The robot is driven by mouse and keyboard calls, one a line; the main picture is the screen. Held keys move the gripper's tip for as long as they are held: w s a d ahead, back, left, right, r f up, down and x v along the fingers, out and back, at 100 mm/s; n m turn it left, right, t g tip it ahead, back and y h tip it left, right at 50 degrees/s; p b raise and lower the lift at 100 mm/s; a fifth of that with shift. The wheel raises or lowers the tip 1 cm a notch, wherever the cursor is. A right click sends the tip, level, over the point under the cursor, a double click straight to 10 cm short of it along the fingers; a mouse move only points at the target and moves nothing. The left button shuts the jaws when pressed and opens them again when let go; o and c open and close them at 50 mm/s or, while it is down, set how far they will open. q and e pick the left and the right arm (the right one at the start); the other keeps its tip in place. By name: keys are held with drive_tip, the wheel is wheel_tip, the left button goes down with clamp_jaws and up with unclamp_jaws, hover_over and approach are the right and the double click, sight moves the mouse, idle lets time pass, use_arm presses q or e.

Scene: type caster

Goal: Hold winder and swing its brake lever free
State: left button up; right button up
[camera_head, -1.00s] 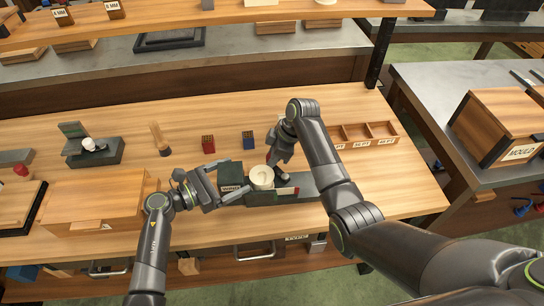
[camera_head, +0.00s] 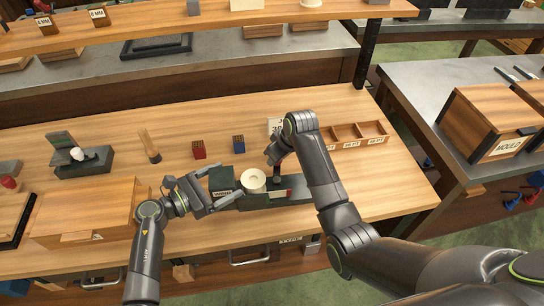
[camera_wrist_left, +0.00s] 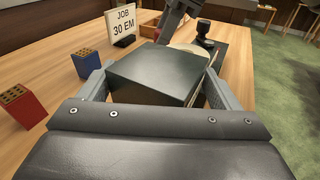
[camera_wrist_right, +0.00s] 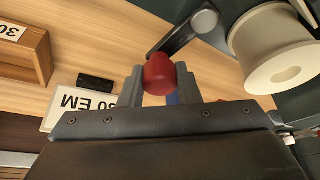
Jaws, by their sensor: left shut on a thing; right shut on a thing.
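The winder is a dark green bench unit (camera_head: 300,188) with a cream spool (camera_head: 253,181) on top and a tall dark block (camera_head: 221,178) at its left end. My left gripper (camera_head: 222,196) is shut across that block; the left wrist view shows the block (camera_wrist_left: 155,75) between both fingers. My right gripper (camera_head: 274,160) is beside the spool at the far side. In the right wrist view it is shut on the red knob (camera_wrist_right: 159,75) at the end of the grey brake lever (camera_wrist_right: 182,34). The spool (camera_wrist_right: 275,50) stands apart from the knob.
A JOB 30 EM card (camera_head: 275,125) stands behind the winder. Red (camera_head: 199,149) and blue (camera_head: 239,144) blocks stand at the back left. A compartment tray (camera_head: 358,133) lies to the right, a wooden box (camera_head: 85,208) to the left. Bare bench lies in front.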

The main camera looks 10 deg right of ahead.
drive_tip(key=shift+s+d+m+h, duration=0.4)
drive_tip(key=shift+d+m, duration=0.2)
drive_tip(key=shift+m, duration=0.65)
drive_tip(key=shift+s+d+m+h, duration=0.25)
drive_tip(key=shift+d+m+h, duration=0.3)
drive_tip(key=shift+m, duration=0.7)
drive_tip(key=shift+d, duration=0.1)
drive_tip(key=o, duration=0.6)
drive_tip(key=shift+o, duration=0.2)
drive_tip(key=shift+r, duration=0.1)
drive_tip(key=v, duration=1.1)
drive_tip(key=shift+s+r, duration=0.3)
drive_tip(key=shift+s, duration=0.05)
